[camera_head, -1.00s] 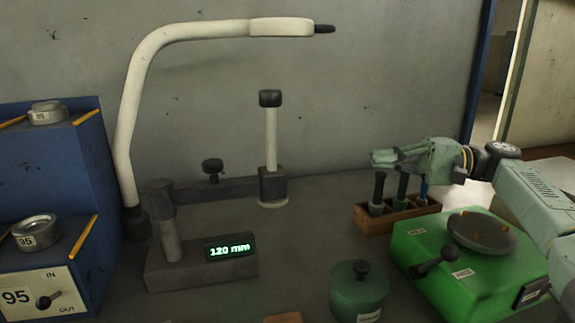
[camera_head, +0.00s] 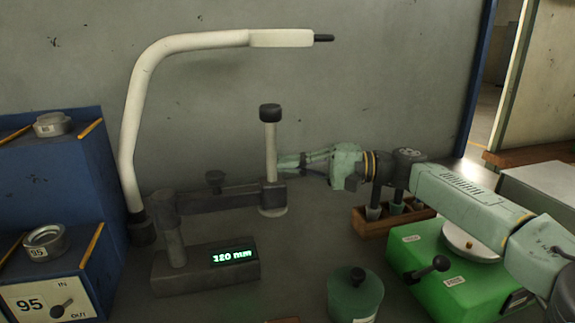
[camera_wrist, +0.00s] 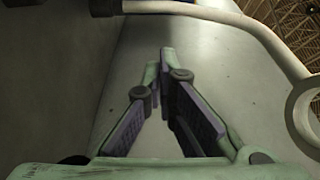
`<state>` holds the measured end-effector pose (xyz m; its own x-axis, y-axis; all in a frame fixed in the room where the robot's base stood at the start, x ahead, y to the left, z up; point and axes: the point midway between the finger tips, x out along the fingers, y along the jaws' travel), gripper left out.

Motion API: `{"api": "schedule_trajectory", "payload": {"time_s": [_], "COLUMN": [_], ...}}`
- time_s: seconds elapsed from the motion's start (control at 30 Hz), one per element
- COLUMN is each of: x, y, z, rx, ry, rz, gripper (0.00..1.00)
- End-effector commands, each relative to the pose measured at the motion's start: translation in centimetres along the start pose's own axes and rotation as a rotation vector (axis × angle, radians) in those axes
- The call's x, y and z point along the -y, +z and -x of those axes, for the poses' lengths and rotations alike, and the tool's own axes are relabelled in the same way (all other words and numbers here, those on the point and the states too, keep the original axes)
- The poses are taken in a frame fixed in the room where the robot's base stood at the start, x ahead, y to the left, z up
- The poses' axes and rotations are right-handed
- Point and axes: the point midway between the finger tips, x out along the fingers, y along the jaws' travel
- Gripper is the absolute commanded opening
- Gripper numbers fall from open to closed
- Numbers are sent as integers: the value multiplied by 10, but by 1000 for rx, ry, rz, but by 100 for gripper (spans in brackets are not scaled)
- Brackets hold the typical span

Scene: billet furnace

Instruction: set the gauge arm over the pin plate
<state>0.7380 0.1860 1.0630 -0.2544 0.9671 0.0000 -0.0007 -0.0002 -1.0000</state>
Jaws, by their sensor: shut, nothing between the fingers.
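The gauge arm (camera_head: 232,199) is a dark horizontal bar running right from a post on a grey base. At its free end a dark block carries a pale upright rod (camera_head: 270,145) with a black cap. The base display (camera_head: 232,256) appears to read 120 mm. My gripper (camera_head: 282,163) is shut and empty, its tips at the right side of the rod; I cannot tell whether they touch. In the wrist view the fingers (camera_wrist: 162,65) converge with nothing between them. The round pin plate (camera_head: 455,240) on the green box (camera_head: 425,260) is partly hidden by my arm.
A white curved lamp (camera_head: 130,120) arches above the gauge. A wooden rack (camera_head: 375,224) with dark-handled tools stands behind the green box. A green lidded pot (camera_head: 355,297) stands in front. A blue stepped stand (camera_head: 85,180) is at left.

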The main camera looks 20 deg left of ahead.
Motion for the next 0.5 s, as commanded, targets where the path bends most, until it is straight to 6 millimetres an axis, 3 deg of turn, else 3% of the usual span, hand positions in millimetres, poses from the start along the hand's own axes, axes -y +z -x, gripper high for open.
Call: {"api": "schedule_trajectory", "payload": {"time_s": [0.07, 0.3, 0.5], "x": [3, 2, 0], "y": [1, 30, 38], "z": [-18, -6, -4], "rx": [5, -1, 0], "ry": [-1, -1, 0], "rz": [0, 0, 1], "gripper": [0, 0, 0]}}
